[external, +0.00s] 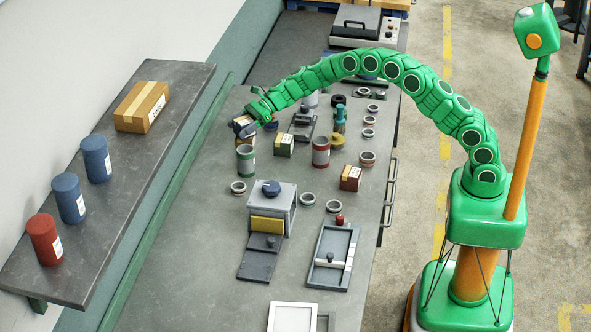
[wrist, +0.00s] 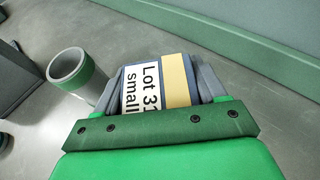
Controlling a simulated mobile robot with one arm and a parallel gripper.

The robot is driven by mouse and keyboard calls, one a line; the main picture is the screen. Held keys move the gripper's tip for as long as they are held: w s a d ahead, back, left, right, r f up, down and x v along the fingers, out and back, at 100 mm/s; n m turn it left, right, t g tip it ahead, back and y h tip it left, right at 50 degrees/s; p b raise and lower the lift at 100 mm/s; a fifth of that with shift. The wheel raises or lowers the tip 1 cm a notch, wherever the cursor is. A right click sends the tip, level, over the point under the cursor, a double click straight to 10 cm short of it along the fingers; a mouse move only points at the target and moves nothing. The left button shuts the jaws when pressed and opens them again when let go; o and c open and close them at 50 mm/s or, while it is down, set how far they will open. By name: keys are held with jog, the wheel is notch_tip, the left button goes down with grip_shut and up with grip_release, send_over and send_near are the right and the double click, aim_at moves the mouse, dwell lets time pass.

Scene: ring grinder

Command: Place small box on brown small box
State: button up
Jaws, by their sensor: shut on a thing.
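My gripper (external: 245,124) is shut on a small box with blue sides, a tan stripe and a white label (wrist: 174,82); the label reads "Lot 3…" and "small". In the wrist view, the grey fingers (wrist: 160,86) flank the box. In the external view, the gripper is near the table's left edge, just behind a green-banded cylinder; any gap below the box is hard to judge. A brown box with pale tape (external: 142,106) lies on the wall shelf, left of the gripper and apart from it. I cannot tell if it is the brown small box.
The green-banded cylinder (wrist: 78,72) is close to the held box. A green box (external: 284,145), a red box (external: 350,178), a red-banded cylinder (external: 320,152) and several rings share the table. Cans (external: 96,158) stand on the shelf (external: 150,175). The table's front left is clear.

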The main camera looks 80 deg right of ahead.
jog(key=o, duration=1.3)
jog(key=shift+r, duration=0.1)
jog(key=shift+s+d+r, duration=0.3)
jog(key=shift+s+d, duration=0.05)
jog(key=v, duration=1.1)
jog(key=s+a+r+n+g+y, duration=0.1)
jog(key=s+a+r+n+g, duration=0.55)
jog(key=s+a, duration=0.75)
jog(key=s+a+r+n+g+h, duration=0.1)
jog(key=s+a+r+n, duration=0.15)
jog(key=s+n, duration=0.35)
jog(key=s+a+r+n+g+h, duration=0.1)
jog(key=s+a+n, duration=0.25)
jog(key=s, duration=0.55)
jog(key=s+d+f+n+g+h, duration=0.1)
jog(key=s+d+n+h, duration=0.2)
jog(key=s, duration=0.8)
jog(key=s+d+f+n+g+h, duration=0.1)
jog(key=s+d+n, duration=0.3)
jog(key=s, duration=0.8)
jog(key=s+d+f+n+g+h, duration=0.1)
jog(key=s+d+n+h, duration=0.2)
jog(key=s, duration=0.8)
jog(key=shift+s+d+n+h, duration=0.15)
jog(key=shift+d+n+h, duration=0.1)
jog(key=shift+n+h, duration=0.4)
